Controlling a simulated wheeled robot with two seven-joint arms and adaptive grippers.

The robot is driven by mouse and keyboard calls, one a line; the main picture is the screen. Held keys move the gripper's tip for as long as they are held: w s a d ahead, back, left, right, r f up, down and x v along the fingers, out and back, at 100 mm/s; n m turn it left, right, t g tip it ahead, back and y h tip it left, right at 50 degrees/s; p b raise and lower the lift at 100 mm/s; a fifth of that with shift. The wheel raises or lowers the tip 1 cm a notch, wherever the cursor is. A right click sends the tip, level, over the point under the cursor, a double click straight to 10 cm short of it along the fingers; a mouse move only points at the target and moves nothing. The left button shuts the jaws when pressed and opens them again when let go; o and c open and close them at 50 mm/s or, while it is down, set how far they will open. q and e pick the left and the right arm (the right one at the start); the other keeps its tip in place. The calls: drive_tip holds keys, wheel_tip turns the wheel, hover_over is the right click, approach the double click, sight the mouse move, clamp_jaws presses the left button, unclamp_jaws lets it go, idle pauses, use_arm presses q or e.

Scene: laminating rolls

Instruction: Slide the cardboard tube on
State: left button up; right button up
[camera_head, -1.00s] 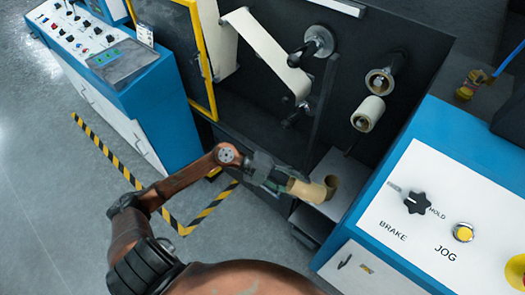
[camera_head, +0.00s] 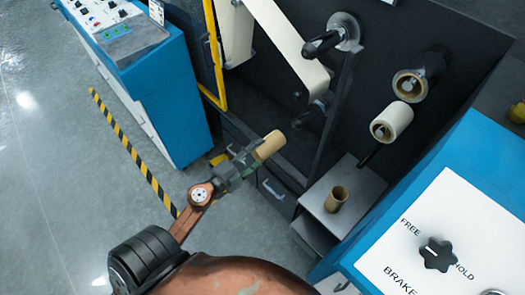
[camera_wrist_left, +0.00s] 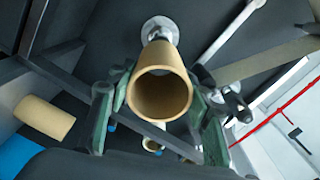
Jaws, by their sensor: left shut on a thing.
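My left gripper (camera_head: 246,160) is shut around a tan cardboard tube (camera_head: 270,145), its free end pointing up and right toward the machine. In the left wrist view the tube's open mouth (camera_wrist_left: 160,92) sits between the green finger pads. Beyond it is a shaft with a chrome flange (camera_wrist_left: 160,28), partly hidden by the tube's rim. In the head view a black shaft with a chrome flange (camera_head: 322,44) sticks out, up and right of the tube and apart from it. A second cardboard tube (camera_head: 337,197) stands upright on a grey shelf (camera_head: 368,183). My right gripper is not seen.
Two more spindles are at the right, one with a brown core (camera_head: 409,84), one with a whitish roll (camera_head: 391,122). A cream web (camera_head: 285,40) runs down the machine. A yellow-framed guard (camera_head: 212,60) stands left; a blue panel with a knob (camera_head: 437,253) is lower right.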

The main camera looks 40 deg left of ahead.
use_arm(q)
drive_tip(key=p, duration=0.1)
approach(294, 126)
drive_tip(key=shift+w+f, duration=0.15)
drive_tip(key=shift+w, duration=1.45)
drive_tip(key=shift+w+d, duration=0.1)
drive_tip(key=shift+w, duration=1.1)
drive_tip(key=shift+w+d+p, duration=0.1)
drive_tip(key=shift+w+p, duration=0.3)
drive_tip(key=shift+w, duration=1)
drive_tip(key=shift+w+d+p, duration=0.15)
drive_tip(key=shift+w+p, duration=0.15)
drive_tip(key=shift+w, duration=0.9)
drive_tip(key=shift+w+d, duration=0.15)
drive_tip(key=shift+w, duration=1.75)
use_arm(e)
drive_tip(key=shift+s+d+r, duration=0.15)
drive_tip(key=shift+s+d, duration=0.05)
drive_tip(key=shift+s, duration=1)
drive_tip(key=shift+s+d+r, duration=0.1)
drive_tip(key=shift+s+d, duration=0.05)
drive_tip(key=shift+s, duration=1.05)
